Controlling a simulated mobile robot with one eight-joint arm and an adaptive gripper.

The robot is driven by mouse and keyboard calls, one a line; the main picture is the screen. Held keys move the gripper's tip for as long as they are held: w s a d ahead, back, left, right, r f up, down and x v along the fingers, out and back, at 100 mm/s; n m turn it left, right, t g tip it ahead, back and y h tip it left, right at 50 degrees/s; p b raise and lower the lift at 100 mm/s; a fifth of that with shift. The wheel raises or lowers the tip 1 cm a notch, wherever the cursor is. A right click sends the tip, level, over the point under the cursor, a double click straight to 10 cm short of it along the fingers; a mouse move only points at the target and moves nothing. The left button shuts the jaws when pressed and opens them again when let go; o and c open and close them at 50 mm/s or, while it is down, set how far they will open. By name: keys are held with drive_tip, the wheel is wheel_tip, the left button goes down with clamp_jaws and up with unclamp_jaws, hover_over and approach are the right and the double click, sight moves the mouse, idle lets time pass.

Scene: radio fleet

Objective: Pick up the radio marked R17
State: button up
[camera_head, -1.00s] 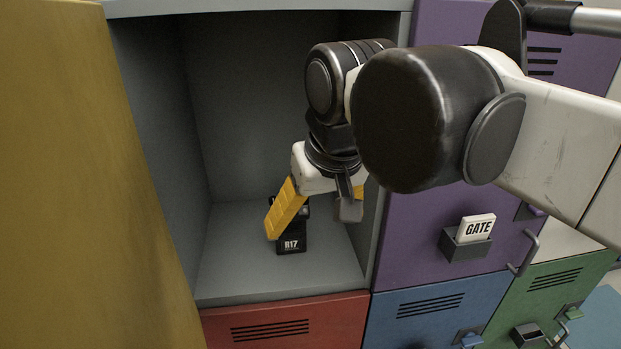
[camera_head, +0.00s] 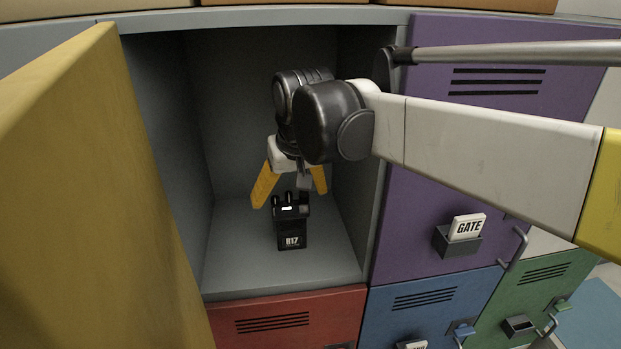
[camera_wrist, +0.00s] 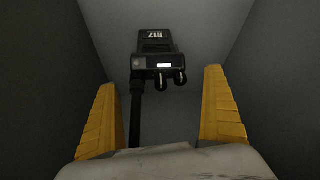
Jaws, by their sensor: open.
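The radio marked R17 (camera_head: 291,232) is black with a white label and stands upright on the floor of an open grey locker compartment. In the wrist view the radio (camera_wrist: 157,52) shows its R17 label, two knobs, a small lit screen and a long antenna. My gripper (camera_head: 290,196) is inside the compartment, above and behind the radio, with its yellow fingers spread. In the wrist view my gripper (camera_wrist: 165,85) is open and empty, and the radio lies beyond the fingertips, between their lines. No contact shows.
The open yellow door (camera_head: 85,200) stands at the left. Grey compartment walls (camera_head: 165,150) enclose my gripper on both sides. A purple locker door (camera_head: 440,200) with a GATE card (camera_head: 467,227) is at the right. Red (camera_head: 290,320), blue (camera_head: 430,300) and green (camera_head: 535,290) doors are below.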

drive_tip(key=shift+w+a+f, duration=0.1)
drive_tip(key=shift+f, duration=0.5)
drive_tip(key=c, duration=1.6)
